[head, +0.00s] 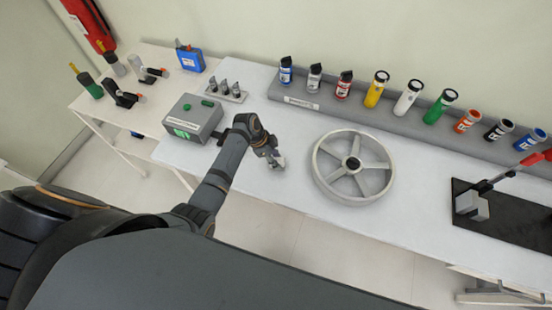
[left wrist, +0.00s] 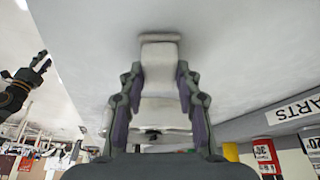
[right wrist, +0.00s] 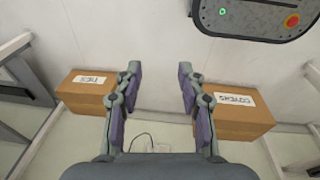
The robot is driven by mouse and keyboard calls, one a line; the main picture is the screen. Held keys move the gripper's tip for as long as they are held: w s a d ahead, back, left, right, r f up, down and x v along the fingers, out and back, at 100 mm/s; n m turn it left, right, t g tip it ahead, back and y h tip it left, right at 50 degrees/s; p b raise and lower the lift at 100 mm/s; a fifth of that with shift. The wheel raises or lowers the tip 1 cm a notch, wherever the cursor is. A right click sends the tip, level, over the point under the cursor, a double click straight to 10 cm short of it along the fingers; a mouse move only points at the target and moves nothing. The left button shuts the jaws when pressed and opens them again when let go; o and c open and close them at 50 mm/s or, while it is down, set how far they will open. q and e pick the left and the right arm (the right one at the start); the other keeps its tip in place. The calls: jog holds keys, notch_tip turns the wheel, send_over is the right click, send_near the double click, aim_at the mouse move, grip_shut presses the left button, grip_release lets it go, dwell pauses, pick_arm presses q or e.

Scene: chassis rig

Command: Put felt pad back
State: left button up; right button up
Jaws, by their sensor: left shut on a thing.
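In the left wrist view the pale pad (left wrist: 160,65) sits between the fingers (left wrist: 158,85) and sticks out past the tips. I cannot tell whether it touches the tabletop. My right gripper (right wrist: 159,85) is open and empty in the right wrist view, and is not seen in the head view.
The spoked wheel (head: 318,172) lies right of my left gripper. The grey box (head: 188,119) stands left of it. A grey rack (head: 330,104) with several bottles and cans runs along the back. A black plate (head: 505,222) with a red-handled clamp is at right. Boxes (right wrist: 233,125) stand below my right gripper.

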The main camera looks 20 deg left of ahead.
pick_arm(q)
jog(key=o, duration=1.1)
jog(key=shift+a+f, duration=0.15)
jog(key=shift+a, duration=0.1)
jog(key=shift+d, duration=0.2)
jog(key=shift+r, duration=0.4)
jog(key=b+v, duration=0.1)
jog(key=v, duration=1)
jog(key=shift+a+r+b, duration=0.3)
jog(key=shift+a, duration=0.05)
pick_arm(e)
jog(key=s+f, duration=0.2)
jog(key=shift+s, duration=0.35)
jog(key=shift+a, duration=0.1)
